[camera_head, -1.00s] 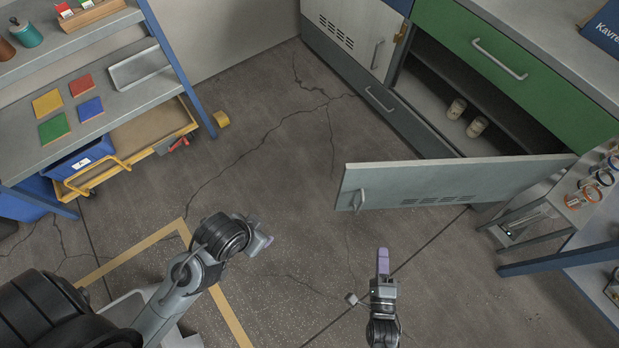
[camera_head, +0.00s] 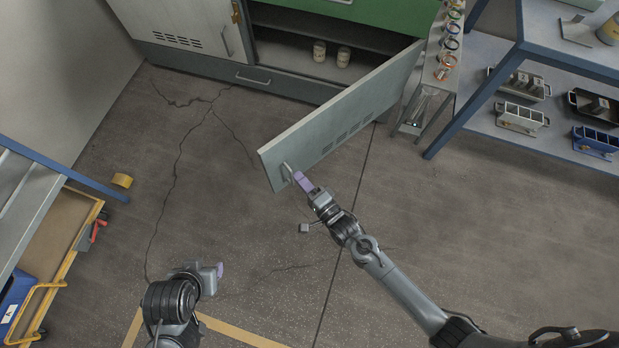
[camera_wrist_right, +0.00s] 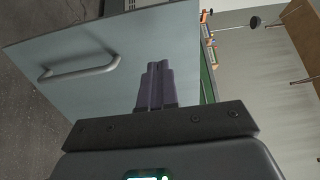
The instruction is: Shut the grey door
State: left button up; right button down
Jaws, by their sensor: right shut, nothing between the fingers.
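The grey door (camera_head: 335,120) stands open, swung out from the lower cabinet opening, with its handle face towards me. Its bar handle (camera_head: 286,171) is near the free end. My right gripper (camera_head: 299,179) is shut and empty, its purple fingertips close to the handle in the head view. In the right wrist view the shut fingers (camera_wrist_right: 155,84) point at the door face (camera_wrist_right: 110,50), with the handle (camera_wrist_right: 80,70) apart to their left. Whether the fingertips touch the door is unclear. My left gripper (camera_head: 219,271) is low over the floor, away from the door; its finger gap cannot be made out.
The cabinet's dark opening (camera_head: 285,50) holds two jars (camera_head: 331,53). A rack of rings (camera_head: 447,45) and a blue-framed shelf (camera_head: 480,105) stand right of the door. The floor left of the door is clear.

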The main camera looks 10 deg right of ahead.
aim_at(279, 154)
jog(key=b+x, duration=0.3)
jog(key=x, duration=0.4)
jog(key=shift+w+a, duration=0.3)
jog(key=shift+w, duration=0.15)
